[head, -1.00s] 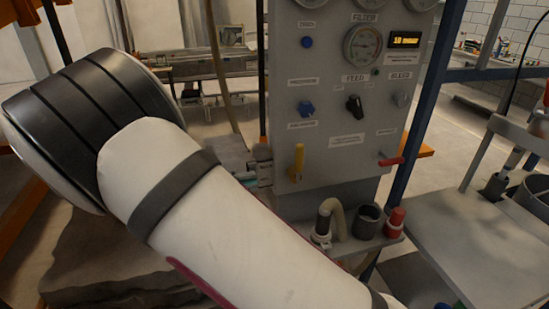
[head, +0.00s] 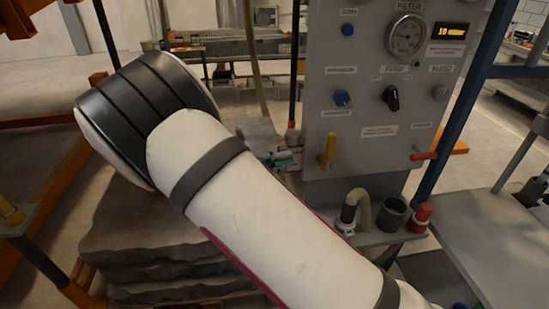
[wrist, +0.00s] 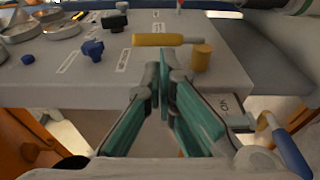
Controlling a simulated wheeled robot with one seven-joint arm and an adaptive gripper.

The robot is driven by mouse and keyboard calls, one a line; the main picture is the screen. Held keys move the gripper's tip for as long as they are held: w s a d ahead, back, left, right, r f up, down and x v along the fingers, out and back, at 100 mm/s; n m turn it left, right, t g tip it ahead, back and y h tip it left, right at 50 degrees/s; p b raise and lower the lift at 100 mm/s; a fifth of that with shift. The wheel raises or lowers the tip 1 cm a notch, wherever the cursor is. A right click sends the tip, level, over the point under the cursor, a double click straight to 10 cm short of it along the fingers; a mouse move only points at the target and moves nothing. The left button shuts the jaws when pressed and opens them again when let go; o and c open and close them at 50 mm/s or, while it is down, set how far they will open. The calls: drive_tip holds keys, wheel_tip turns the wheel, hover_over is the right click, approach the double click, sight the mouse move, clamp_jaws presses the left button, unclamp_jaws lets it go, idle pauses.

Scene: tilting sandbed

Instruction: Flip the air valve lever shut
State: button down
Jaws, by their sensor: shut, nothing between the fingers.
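A yellow lever (head: 328,150) stands upright at the lower left of the grey panel (head: 380,132). A red lever (head: 424,156) lies sideways at the lower right. The labels are too small to read, so I cannot tell which is the air valve. My gripper (head: 283,159) is beside the panel's left edge, partly hidden by my arm. In the wrist view my gripper's teal fingers (wrist: 162,76) are shut and empty, their tips close to the yellow lever (wrist: 164,39) and a yellow round post (wrist: 202,57). Contact cannot be told.
The panel carries a blue knob (head: 342,97), a black knob (head: 391,97) and a gauge (head: 407,36). Below it a shelf holds a hose (head: 360,208), a dark cup (head: 392,213) and a red-capped item (head: 420,217). A layered rock-like block (head: 150,240) stands at left, behind my arm.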

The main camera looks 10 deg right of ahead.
sight(327, 148)
drive_tip(key=d, duration=0.3)
drive_tip(key=w+d+p, duration=0.1)
drive_tip(key=d, duration=0.2)
drive_tip(key=d+p, duration=0.1)
drive_tip(key=d, duration=0.2)
drive_tip(key=shift+w, duration=0.4)
drive_tip(key=shift+w, duration=0.15)
